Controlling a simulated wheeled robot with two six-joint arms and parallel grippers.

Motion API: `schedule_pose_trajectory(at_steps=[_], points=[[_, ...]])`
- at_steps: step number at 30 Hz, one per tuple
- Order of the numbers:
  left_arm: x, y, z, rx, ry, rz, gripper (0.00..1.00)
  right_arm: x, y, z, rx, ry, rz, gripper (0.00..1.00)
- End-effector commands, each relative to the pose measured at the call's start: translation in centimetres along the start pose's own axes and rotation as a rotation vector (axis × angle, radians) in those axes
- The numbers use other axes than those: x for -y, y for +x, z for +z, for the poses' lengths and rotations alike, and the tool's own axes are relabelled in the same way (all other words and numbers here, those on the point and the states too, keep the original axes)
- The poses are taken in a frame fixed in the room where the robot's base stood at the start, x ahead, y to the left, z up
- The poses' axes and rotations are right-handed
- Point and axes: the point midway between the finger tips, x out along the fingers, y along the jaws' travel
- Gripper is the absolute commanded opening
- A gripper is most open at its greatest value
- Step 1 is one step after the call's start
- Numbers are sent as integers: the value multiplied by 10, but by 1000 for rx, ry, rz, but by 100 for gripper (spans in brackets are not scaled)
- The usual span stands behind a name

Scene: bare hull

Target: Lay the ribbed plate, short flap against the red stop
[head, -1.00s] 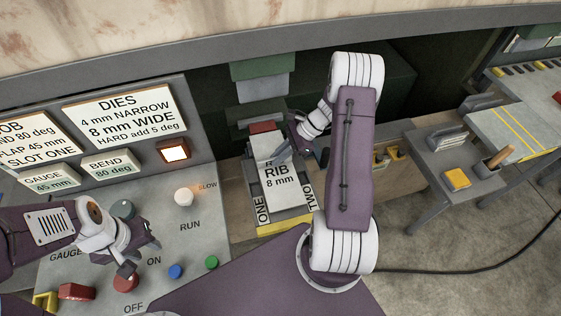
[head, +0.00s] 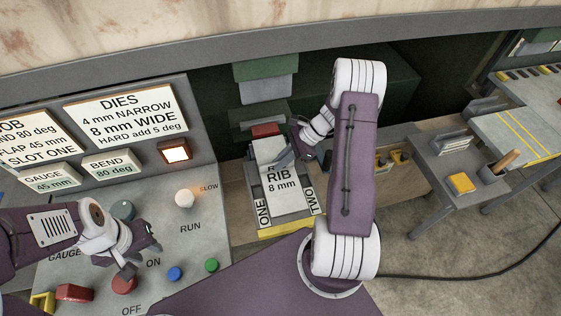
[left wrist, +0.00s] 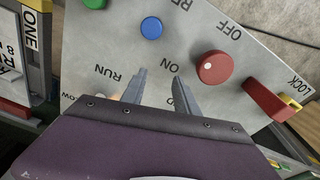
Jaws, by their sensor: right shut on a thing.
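The ribbed plate (head: 283,197), pale and marked RIB 8 mm, lies over the grey bed between the ONE and TWO labels in the head view. Its far end is close to the red stop (head: 265,129); I cannot tell if they touch, or if the plate rests fully on the bed. My right gripper (head: 282,160) is shut on the plate near its far right part. My left gripper (head: 143,260) is over the control panel, empty; its fingers stand apart in the left wrist view (left wrist: 159,76).
A grey press part (head: 266,89) hangs behind the stop. A side table (head: 440,160) with a yellow block (head: 461,183) stands at right.

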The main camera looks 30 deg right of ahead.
Motion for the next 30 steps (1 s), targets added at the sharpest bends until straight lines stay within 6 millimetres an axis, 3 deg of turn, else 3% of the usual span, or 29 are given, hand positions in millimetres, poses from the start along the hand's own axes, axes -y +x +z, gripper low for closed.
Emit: schedule_pose_trajectory(at_steps=[30], points=[[0, -1, 0, 0, 0, 0, 36, 14, 0, 0, 1, -1, -1, 0]])
